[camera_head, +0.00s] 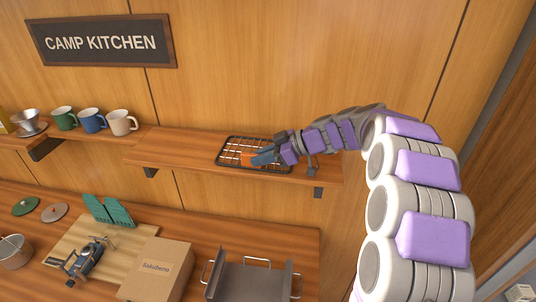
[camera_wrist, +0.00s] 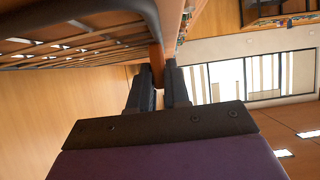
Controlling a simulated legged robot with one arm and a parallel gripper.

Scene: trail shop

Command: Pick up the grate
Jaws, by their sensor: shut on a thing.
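The grate (camera_head: 232,149), a black wire rack with a dark frame, lies on or just above the upper wooden shelf. My gripper (camera_head: 258,157) reaches in from the right over its front part, with an orange piece at its tips. In the wrist view the grate's bars (camera_wrist: 60,52) fill the upper left. There my gripper (camera_wrist: 158,75) has its dark fingers closed around an orange-brown piece, which looks like a grip on the grate. Whether the grate touches the shelf is hard to tell.
The upper shelf (camera_head: 180,150) is bare left of the grate. Mugs (camera_head: 92,121) stand on the shelf further left.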

